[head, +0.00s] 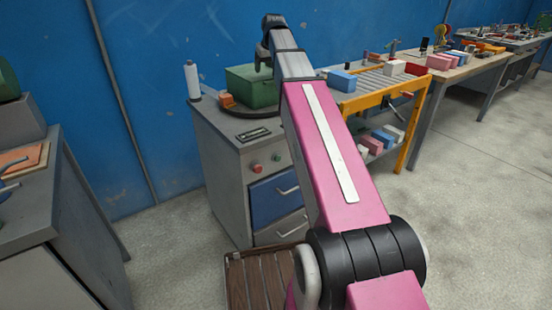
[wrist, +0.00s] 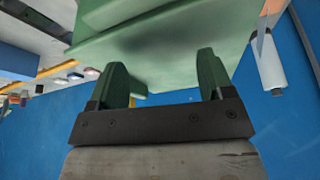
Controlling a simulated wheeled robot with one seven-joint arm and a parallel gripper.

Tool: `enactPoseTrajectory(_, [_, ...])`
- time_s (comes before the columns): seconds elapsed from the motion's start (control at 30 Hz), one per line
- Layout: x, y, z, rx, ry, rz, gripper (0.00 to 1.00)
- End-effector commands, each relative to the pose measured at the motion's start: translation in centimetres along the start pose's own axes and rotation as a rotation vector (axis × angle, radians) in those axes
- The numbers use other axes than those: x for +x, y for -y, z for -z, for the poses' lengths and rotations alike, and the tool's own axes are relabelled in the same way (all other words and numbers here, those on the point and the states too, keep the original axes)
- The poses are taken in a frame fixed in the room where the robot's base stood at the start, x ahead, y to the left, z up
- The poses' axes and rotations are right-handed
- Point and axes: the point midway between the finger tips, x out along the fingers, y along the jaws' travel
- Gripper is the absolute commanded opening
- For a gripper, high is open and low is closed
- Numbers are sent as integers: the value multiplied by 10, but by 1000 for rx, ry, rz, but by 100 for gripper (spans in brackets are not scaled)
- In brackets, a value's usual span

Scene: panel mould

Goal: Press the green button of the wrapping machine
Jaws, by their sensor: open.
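The wrapping machine (head: 222,131) is a grey cabinet with a dark turntable on top. Two small buttons sit on its front face above the blue drawer: a red button (head: 256,168) and, to its right, what looks like the green button (head: 277,157), small in the head view. My gripper (head: 263,66) is over the cabinet top, at the green box (head: 250,88), well above and behind the buttons. In the wrist view my gripper (wrist: 168,72) has its two green fingers apart with nothing between them, and the green box (wrist: 160,45) fills the space beyond. The buttons are not in the wrist view.
A white film roll (head: 193,80) stands at the cabinet's back left, and an orange block (head: 227,100) lies by the box. A yellow-framed rack (head: 414,120) stands close on the right. A wooden pallet (head: 262,277) is on the floor in front. A grey bench (head: 60,215) is at left.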

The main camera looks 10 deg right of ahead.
Motion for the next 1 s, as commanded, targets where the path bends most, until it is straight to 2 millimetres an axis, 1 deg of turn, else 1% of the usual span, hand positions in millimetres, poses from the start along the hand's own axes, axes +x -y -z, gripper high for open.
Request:
enactPoseTrajectory(0.4, [0,0,0,0,0,0,74])
enactPoseTrajectory(0.43, [0,0,0,0,0,0,68])
enactPoseTrajectory(0.47, [0,0,0,0,0,0,58])
enactPoseTrajectory(0.5, [0,0,0,0,0,0,45])
enactPoseTrajectory(0.57, [0,0,0,0,0,0,25])
enactPoseTrajectory(0.6, [0,0,0,0,0,0,12])
enactPoseTrajectory(0.63, [0,0,0,0,0,0,2])
enactPoseTrajectory(0.67, [0,0,0,0,0,0,0])
enactPoseTrajectory(1.0, [0,0,0,0,0,0,0])
